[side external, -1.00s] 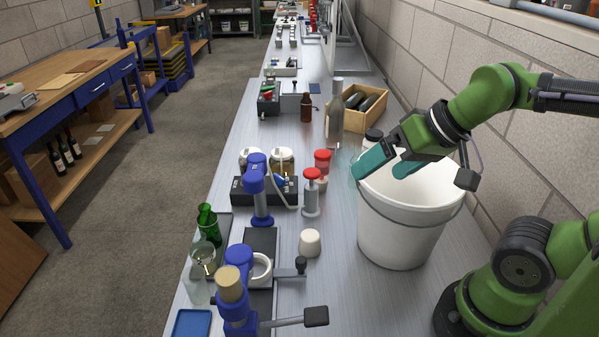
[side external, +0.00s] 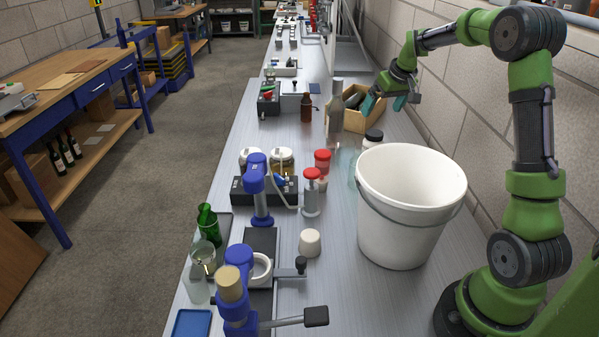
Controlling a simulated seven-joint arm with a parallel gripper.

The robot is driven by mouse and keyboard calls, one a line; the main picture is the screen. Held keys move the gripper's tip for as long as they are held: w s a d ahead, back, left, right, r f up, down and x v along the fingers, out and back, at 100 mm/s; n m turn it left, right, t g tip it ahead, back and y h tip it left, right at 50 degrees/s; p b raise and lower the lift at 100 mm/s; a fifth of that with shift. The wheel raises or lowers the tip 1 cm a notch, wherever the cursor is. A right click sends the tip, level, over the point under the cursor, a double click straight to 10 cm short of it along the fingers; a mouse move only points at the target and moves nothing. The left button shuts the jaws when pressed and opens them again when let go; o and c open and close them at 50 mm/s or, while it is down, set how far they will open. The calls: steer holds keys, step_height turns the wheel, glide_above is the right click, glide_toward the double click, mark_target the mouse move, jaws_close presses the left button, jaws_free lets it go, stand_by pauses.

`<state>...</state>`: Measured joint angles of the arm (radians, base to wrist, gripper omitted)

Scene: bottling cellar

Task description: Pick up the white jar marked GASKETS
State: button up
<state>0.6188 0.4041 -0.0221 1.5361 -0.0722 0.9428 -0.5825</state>
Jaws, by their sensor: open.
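A small white jar with a dark lid (side external: 373,137) stands on the bench just behind the white bucket. I can make out no lettering on it, so I cannot tell whether it is marked GASKETS. My gripper (side external: 384,104) is open, with teal fingertips apart and nothing visible between them. It is above and behind this jar, in front of the right side of the wooden crate (side external: 353,120). Whether it touches the crate cannot be told.
The large white bucket (side external: 402,225) stands between my base and the jar. A clear bottle (side external: 335,121) and a brown bottle (side external: 306,108) stand left of the crate. Red-topped items (side external: 312,190) and a blue capping device (side external: 257,190) are further left. The wall closes off the right.

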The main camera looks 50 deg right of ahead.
glide_toward(377, 136)
steer(key=x, duration=0.9)
steer(key=shift+w+f, duration=0.15)
steer(key=shift+f, duration=0.2)
steer(key=shift+s+d+x, duration=0.1)
steer(key=shift+d+x, duration=0.1)
steer(key=shift+x, duration=1.1)
steer(key=shift+s+d+x, duration=0.15)
steer(key=shift+x, duration=1.2)
steer(key=c, duration=1.1)
